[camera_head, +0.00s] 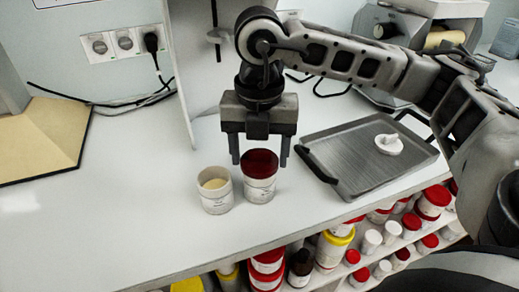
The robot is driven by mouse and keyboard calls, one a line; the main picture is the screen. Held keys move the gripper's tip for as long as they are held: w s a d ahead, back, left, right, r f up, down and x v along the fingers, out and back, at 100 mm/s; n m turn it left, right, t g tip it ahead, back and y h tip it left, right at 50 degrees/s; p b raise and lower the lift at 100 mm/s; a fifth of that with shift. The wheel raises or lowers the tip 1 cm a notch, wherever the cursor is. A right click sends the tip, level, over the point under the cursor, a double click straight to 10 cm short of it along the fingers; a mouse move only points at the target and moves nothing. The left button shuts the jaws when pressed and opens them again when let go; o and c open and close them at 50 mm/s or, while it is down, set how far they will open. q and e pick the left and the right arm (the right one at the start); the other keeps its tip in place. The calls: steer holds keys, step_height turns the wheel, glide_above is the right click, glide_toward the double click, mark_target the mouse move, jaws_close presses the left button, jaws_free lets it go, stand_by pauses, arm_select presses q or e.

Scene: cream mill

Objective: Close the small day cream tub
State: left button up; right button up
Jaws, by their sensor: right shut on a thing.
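Two white labelled tubs stand side by side on the white worktop. The left tub (215,192) is open and pale cream shows inside it. The right tub (259,188) is upright with a dark red lid (260,164) at its top; I cannot tell whether the lid is fully seated. My right gripper (260,158) points down over the right tub, one finger on each side of the dark red lid, and is shut on it. The gripper body is just above the lid. My left gripper is not in view. I cannot read the labels, so I cannot tell which is day cream.
A grey metal tray (365,160) with a black handle lies to the right, with a small white object (389,144) on it. A beige board (40,140) lies at the left. Several red- and yellow-lidded tubs stand on a shelf below the front edge. The worktop's left front is clear.

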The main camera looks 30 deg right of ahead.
steer(key=shift+f+b, duration=0.55)
steer(key=shift+b, duration=0.2)
stand_by(0.6)
stand_by(0.3)
steer(key=o, duration=1.3)
steer(key=shift+c, duration=0.2)
steer(key=shift+r, duration=0.1)
steer(key=shift+r+p, duration=1.1)
steer(key=shift+r, duration=0.35)
steer(key=shift+r+p, duration=0.75)
steer(key=shift+r, duration=0.3)
